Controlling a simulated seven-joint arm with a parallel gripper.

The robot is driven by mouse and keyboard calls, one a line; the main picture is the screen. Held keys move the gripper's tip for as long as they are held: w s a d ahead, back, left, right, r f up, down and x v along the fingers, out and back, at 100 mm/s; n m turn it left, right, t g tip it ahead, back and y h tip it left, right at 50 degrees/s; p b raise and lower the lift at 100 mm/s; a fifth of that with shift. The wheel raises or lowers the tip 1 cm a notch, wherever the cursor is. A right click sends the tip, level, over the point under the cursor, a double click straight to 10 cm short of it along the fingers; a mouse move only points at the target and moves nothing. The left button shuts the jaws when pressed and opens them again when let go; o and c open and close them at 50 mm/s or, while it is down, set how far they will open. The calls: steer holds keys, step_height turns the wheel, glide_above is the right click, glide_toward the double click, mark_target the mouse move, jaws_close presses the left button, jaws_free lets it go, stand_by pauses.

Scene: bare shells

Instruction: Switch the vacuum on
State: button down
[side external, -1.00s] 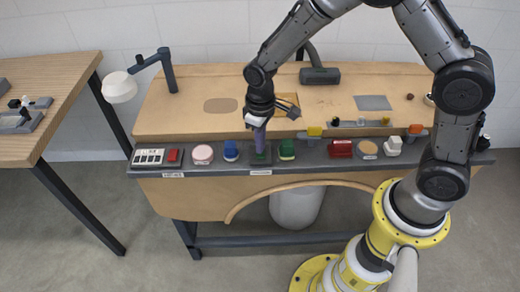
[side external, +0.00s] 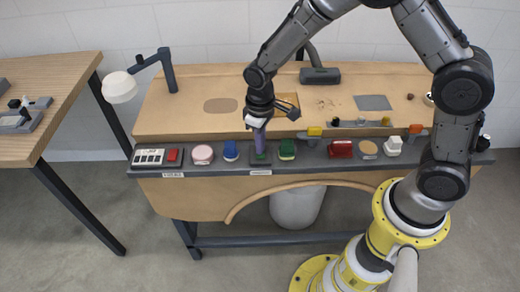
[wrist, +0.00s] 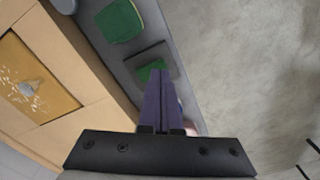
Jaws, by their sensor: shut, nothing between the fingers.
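A green button (side external: 261,158) on a dark plate is set in the grey front rail of the bench. A small white label (side external: 260,172) sits below it; I cannot read it. My gripper (side external: 260,152) points down at this button, its purple fingers shut together with nothing between them. In the wrist view the fingertips (wrist: 159,74) overlap the lower edge of the green button (wrist: 152,68); I cannot tell whether they touch or press it. The vacuum itself I cannot identify for certain.
A larger green block (side external: 287,149) stands just right of the button and a blue one (side external: 230,150) just left. A red button (side external: 172,155), a pink round piece (side external: 203,154) and a red block (side external: 340,149) share the rail. A white lamp (side external: 119,87) stands left.

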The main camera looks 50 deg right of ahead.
steer(key=shift+f, duration=0.85)
stand_by(0.3)
steer(key=shift+r, duration=3.55)
steer(key=shift+d+r, duration=0.1)
steer(key=s+d+r+m+t, duration=0.1)
steer(key=s+d+r+t, duration=0.15)
steer(key=r, duration=0.65)
steer(key=s+d+r+m+t, duration=0.1)
steer(key=s+d+r+t, duration=0.2)
steer(key=r, duration=0.5)
steer(key=s+d+m, duration=0.1)
steer(key=s+d, duration=0.1)
steer(key=s, duration=1.4)
steer(key=shift+s+d, duration=0.15)
steer(key=shift+s, duration=0.25)
